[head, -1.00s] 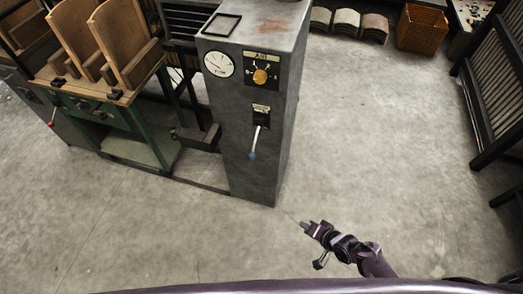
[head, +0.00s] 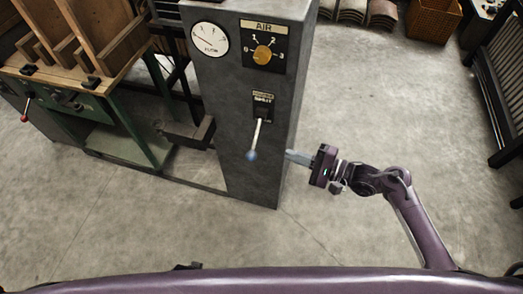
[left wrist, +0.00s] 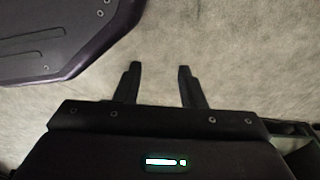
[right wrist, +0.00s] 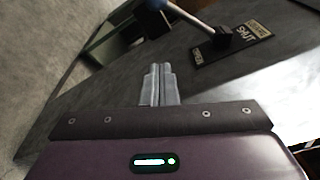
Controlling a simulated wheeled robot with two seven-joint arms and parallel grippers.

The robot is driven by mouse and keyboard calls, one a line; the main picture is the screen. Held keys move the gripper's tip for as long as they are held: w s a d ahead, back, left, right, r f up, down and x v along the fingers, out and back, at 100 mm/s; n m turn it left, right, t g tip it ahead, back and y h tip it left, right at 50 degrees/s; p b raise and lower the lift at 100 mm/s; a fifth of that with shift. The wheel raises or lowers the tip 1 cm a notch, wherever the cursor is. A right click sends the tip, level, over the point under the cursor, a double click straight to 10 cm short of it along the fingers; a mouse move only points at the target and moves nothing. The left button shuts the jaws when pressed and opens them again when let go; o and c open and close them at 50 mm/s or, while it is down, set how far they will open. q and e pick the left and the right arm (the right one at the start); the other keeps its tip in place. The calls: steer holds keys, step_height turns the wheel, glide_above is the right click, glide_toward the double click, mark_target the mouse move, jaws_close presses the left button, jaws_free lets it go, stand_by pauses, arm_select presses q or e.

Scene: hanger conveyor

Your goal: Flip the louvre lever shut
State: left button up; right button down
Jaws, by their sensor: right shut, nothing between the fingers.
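The louvre lever (head: 258,135) is a pale rod with a blue knob (head: 252,155), on the front of the grey column (head: 235,130). It hangs down and slightly left from a dark pivot block, below a label plate (head: 263,97). In the right wrist view the lever (right wrist: 190,18) runs to the upper left, and the plate (right wrist: 246,36) reads SHUT and OPEN. My right gripper (head: 289,155) is shut and empty, right of the knob, near the column's right edge, apart from the lever. My left gripper (left wrist: 160,68) is open and empty over the floor.
A round gauge (head: 209,40) and an orange AIR dial (head: 263,54) sit above the lever. A dark ledge (head: 186,134) juts out left of the column, beside a green-legged bench (head: 110,115).

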mark_target(255, 139)
steer(key=shift+w+a, duration=0.1)
